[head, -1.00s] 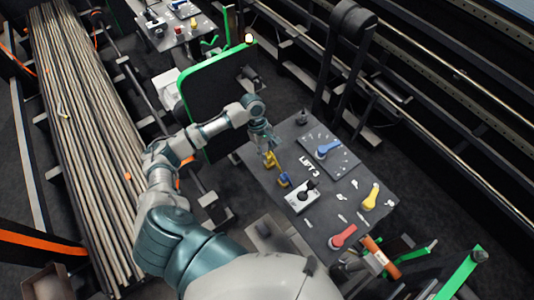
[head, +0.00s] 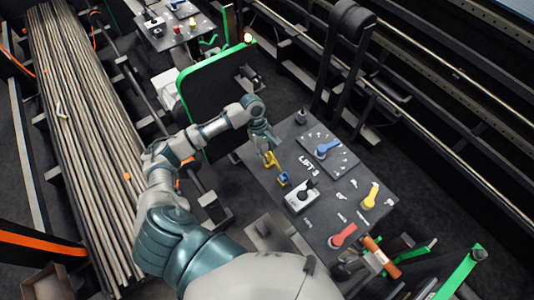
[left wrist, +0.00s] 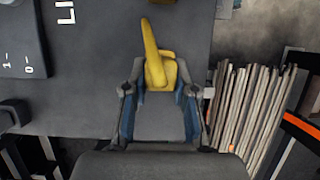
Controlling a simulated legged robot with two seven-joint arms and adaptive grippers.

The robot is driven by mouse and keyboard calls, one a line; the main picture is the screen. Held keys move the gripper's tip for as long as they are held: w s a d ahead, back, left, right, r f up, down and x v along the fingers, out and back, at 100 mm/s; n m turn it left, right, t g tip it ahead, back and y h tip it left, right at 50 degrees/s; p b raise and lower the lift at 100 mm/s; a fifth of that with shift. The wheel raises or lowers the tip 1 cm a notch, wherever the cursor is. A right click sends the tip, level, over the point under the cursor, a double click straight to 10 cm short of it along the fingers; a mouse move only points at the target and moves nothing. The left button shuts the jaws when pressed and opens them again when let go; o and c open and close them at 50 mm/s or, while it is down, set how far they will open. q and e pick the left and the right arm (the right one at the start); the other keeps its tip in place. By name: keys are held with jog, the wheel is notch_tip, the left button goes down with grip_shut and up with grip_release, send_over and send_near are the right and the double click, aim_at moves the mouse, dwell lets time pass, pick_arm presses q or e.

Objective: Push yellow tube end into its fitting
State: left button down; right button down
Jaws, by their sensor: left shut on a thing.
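The yellow tube end (left wrist: 151,45) stands out beyond my left gripper in the left wrist view, with a wider yellow block (left wrist: 160,74) at its base. In the head view a small yellow piece (head: 270,160) shows at the left edge of the dark panel. My left gripper (left wrist: 160,92) has its fingers on both sides of the yellow block and is shut on the yellow part. In the head view the left gripper (head: 266,146) is directly above the yellow piece. I cannot tell how tube and fitting meet. My right gripper is not in view.
A green-edged black board (head: 215,95) stands behind my left arm.

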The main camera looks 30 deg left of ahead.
pick_arm(q)
jog(key=shift+f, duration=0.75)
jog(key=c, duration=0.8)
grip_release()
jog(key=shift+c, duration=0.2)
jog(key=shift+w+a+r, duration=0.1)
jog(key=shift+r, duration=0.15)
jog(key=v, duration=1.1)
jog(key=shift+a+r, duration=0.1)
